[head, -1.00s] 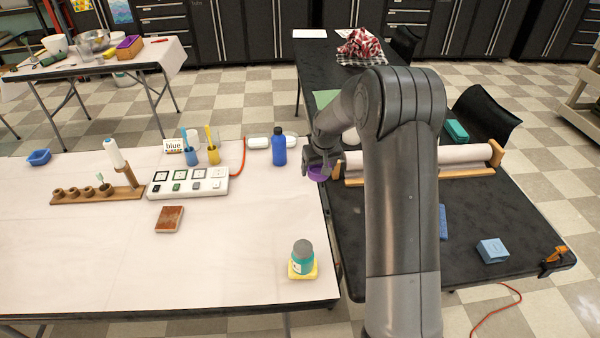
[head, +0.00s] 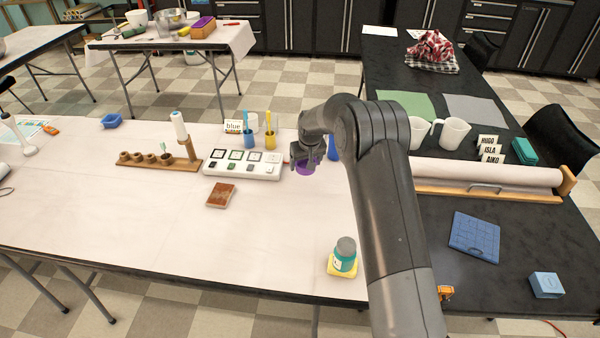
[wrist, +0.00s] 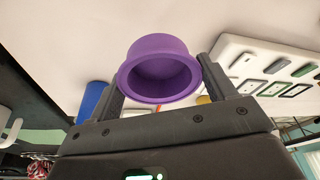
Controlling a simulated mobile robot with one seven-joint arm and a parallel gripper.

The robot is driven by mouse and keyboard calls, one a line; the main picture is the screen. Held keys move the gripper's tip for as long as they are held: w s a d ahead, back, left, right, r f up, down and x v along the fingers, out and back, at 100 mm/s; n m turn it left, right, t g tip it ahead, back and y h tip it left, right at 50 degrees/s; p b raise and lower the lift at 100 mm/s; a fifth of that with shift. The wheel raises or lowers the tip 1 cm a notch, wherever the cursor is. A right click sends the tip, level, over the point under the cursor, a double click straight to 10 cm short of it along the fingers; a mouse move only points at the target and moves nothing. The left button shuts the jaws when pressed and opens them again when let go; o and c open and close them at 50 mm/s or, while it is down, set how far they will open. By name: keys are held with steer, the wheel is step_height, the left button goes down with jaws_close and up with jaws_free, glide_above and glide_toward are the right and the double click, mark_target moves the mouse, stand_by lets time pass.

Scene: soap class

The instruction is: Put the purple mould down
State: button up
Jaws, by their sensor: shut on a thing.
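The purple mould (head: 306,167) is a small round cup with a rim. My gripper (head: 305,157) is shut on it and holds it above the right part of the pale-covered table (head: 290,225), in front of the blue bottle. In the wrist view the mould (wrist: 158,70) sits between the two fingers (wrist: 165,92), its hollow side facing the camera. In the head view my gripper hides part of the mould, and the gap below it is hard to judge.
The blue bottle (head: 332,150) is close behind. A brown block (head: 221,195) and a teal jar on a yellow sponge (head: 344,256) stand nearer. The table between them is clear. A black table (head: 530,225) adjoins right.

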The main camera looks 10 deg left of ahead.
mark_target(300, 179)
steer(key=shift+w+a+f, duration=0.25)
steer(key=shift+a+f, duration=0.5)
steer(key=shift+a, duration=0.3)
steer(key=shift+f, duration=1.9)
steer(key=shift+f, duration=0.15)
steer(key=o, duration=1)
steer(key=v, duration=1.2)
steer(key=shift+d+r, duration=0.15)
steer(key=shift+r, duration=0.1)
